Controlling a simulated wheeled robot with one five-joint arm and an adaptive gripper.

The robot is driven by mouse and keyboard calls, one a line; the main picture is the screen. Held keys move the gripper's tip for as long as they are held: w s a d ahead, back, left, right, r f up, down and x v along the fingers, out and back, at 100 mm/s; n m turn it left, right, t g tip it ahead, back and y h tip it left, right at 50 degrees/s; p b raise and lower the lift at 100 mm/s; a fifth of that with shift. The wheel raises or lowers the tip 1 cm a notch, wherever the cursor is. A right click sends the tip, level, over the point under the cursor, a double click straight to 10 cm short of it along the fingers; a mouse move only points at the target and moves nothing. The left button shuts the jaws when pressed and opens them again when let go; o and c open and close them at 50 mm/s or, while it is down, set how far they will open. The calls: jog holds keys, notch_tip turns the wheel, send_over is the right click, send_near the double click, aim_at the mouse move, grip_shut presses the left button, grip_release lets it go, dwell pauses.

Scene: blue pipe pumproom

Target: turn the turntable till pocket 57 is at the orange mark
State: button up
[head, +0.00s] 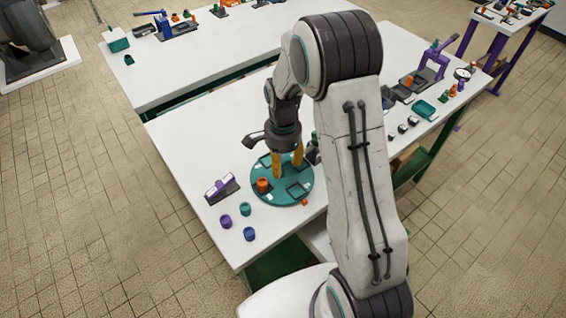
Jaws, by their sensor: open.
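The teal turntable (281,197) lies flat near the front edge of the white table. It has several square pockets with small white labels, but the numbers are too small to read, so I cannot tell which is pocket 57. A small orange mark (305,202) sits at its front right rim. An orange cylinder (263,185) stands on the disc's left part. My gripper (287,171), with yellow fingers, points down over the back middle of the disc. Its fingers are apart with nothing seen between them. I cannot tell whether the fingertips touch the disc. My arm hides some of the right side.
A purple and white stand (220,187) is left of the turntable. A purple cup (225,221), a teal cup (245,209) and a blue cup (249,233) stand at the front left. A purple press (431,62) and small parts crowd the right end. The table's left back is clear.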

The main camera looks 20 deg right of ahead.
jog(key=shift+f, duration=0.4)
grip_shut()
dwell(0.4)
